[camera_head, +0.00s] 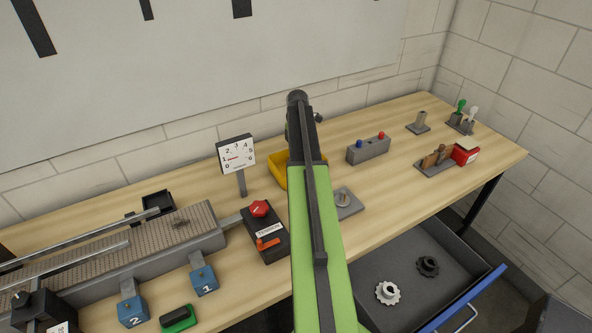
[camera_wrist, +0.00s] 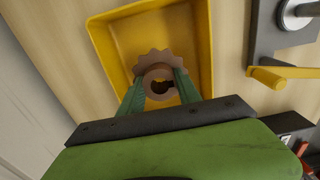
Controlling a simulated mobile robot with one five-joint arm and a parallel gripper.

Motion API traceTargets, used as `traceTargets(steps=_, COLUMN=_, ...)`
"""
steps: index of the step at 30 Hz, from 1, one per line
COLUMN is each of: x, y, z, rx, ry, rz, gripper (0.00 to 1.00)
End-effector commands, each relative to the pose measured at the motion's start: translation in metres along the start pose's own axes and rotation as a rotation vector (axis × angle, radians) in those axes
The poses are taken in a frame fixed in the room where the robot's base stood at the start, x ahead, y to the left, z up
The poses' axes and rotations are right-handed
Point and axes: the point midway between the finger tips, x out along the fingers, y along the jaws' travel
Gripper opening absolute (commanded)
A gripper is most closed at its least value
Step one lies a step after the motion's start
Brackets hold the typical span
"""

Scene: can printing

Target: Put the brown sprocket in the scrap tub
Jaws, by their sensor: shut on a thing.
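The brown sprocket (camera_wrist: 157,64) shows in the wrist view, a toothed disc with a hole at its hub. My gripper (camera_wrist: 158,84) is shut on it, with a green finger on each side. The sprocket and fingertips appear over the yellow tub (camera_wrist: 104,45), inside its rim as seen from the wrist. How high the sprocket is above the tub floor I cannot tell. In the head view my arm covers most of the yellow tub (camera_head: 276,172), and the sprocket and fingers are hidden.
A dial gauge (camera_head: 237,155) stands left of the tub, and a box with a red knob (camera_head: 259,209) is in front. A grey button box (camera_head: 369,149) is to the right. The open drawer (camera_head: 433,252) holds a white sprocket (camera_head: 388,293) and a black sprocket (camera_head: 428,266).

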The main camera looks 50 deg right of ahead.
Motion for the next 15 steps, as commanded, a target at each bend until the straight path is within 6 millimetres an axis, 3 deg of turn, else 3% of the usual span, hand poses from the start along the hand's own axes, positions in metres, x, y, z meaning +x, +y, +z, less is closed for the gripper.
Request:
traceTargets(steps=5, x=0.007, y=0.0, z=-0.001, rx=0.0, ry=0.0, rz=0.0, gripper=0.0)
traceTargets(steps=11, x=0.042, y=0.0, z=-0.001, rx=0.0, ry=0.0, rz=0.0, gripper=0.0)
traceTargets(steps=15, x=0.04, y=0.0, z=-0.001, rx=0.0, ry=0.0, rz=0.0, gripper=0.0)
